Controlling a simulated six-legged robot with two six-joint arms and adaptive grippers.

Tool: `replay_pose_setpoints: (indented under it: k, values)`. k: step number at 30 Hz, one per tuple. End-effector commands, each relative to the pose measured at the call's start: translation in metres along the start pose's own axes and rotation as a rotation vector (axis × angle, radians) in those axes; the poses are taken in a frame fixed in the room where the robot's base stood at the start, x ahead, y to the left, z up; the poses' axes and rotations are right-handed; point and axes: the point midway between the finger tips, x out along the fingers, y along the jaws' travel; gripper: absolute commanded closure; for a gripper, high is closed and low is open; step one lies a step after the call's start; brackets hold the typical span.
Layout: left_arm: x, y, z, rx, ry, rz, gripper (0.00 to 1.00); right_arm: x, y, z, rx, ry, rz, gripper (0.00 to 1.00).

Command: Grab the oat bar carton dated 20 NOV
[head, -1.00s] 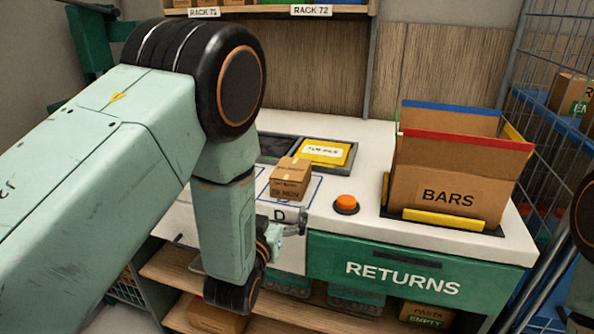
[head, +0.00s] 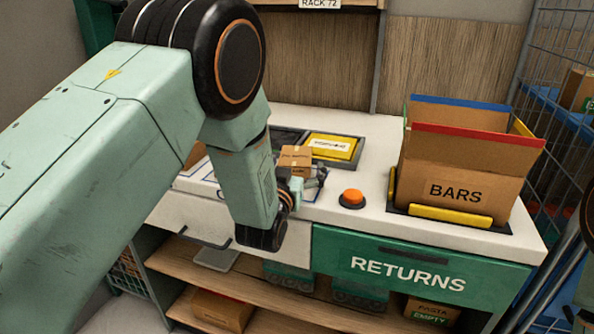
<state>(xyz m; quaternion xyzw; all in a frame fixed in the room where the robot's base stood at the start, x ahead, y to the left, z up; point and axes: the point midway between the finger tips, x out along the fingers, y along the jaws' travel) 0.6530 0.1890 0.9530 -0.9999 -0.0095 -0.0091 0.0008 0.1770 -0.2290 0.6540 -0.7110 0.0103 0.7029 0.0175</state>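A small brown carton (head: 296,156) with printed labels sits on the white counter, in front of the yellow-framed panel. Its print is too small to read, so I cannot tell its date. My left gripper (head: 315,180) is at the carton's near side, low by the counter, and hides its lower front. I cannot tell whether its fingers are apart or closed on the carton. A bit of another brown box (head: 194,155) shows behind my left arm, mostly hidden. My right gripper is not in view.
An orange button (head: 352,198) stands on the counter right of the gripper. An open cardboard box marked BARS (head: 455,191) stands further right behind a yellow stop. Below is a green RETURNS drawer (head: 405,275). A wire cage (head: 555,60) borders the right side.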

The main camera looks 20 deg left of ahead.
Motion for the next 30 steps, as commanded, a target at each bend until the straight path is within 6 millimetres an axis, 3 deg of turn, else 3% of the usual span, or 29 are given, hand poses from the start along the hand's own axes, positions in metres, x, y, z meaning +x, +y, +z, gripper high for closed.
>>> replay_pose_setpoints:
  k: [7, 27, 30]
  values:
    - [0.0022, 0.0002, 0.0020, 0.001, -0.004, 0.000, 0.04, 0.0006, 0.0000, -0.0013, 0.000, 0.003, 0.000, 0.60]
    - [0.0015, -0.0001, 0.0041, 0.001, -0.010, -0.001, 0.61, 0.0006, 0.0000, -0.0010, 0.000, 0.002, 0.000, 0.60]
    - [0.0014, -0.0001, 0.0046, 0.001, -0.011, 0.000, 0.62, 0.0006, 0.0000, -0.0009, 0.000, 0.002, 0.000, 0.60]
